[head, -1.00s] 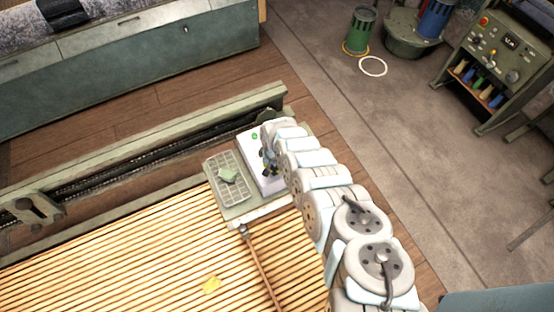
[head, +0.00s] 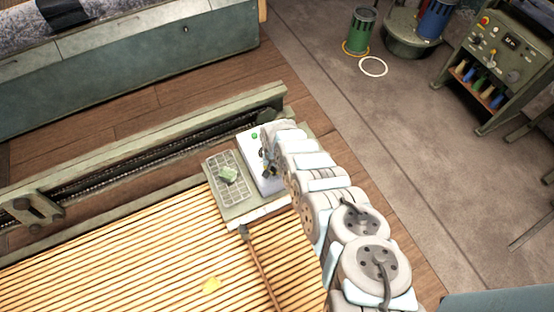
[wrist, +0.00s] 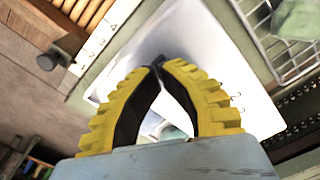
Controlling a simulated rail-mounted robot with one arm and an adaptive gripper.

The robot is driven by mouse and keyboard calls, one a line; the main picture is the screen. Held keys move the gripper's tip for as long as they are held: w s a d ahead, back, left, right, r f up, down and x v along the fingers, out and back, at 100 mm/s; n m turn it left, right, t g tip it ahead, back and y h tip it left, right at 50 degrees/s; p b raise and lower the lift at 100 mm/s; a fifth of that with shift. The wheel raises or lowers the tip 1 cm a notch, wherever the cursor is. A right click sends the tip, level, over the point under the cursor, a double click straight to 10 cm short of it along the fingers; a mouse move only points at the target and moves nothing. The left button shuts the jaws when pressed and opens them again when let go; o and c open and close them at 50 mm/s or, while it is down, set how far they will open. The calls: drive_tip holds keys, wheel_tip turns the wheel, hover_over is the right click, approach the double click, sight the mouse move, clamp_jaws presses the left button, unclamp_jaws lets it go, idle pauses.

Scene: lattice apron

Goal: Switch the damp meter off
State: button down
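A white box, which I take to be the damp meter (head: 249,148), stands on the green plate at the end of the slatted apron. A small green spot (head: 254,136) shows on its top near the far end. My gripper (head: 268,172) is over the box's right side. In the wrist view the white face (wrist: 195,40) fills the middle behind my yellow and black fingers (wrist: 159,64). Their tips meet close to or against that face; I cannot tell if they touch it. No object shows between them. The switch cannot be made out, and my fingers hide part of the face.
A wire tray (head: 224,185) with a green lump (head: 228,174) sits left of the box. A green rail (head: 150,140) runs behind. A control console (head: 505,60) stands far right.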

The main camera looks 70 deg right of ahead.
drive_tip(key=shift+f+b, duration=0.7)
drive_tip(key=shift+f, duration=0.2)
idle(0.6)
drive_tip(key=shift+r, duration=0.15)
wheel_tip(320, 180, up, 7)
drive_tip(key=p, duration=0.8)
drive_tip(key=shift+w, duration=0.1)
idle(0.6)
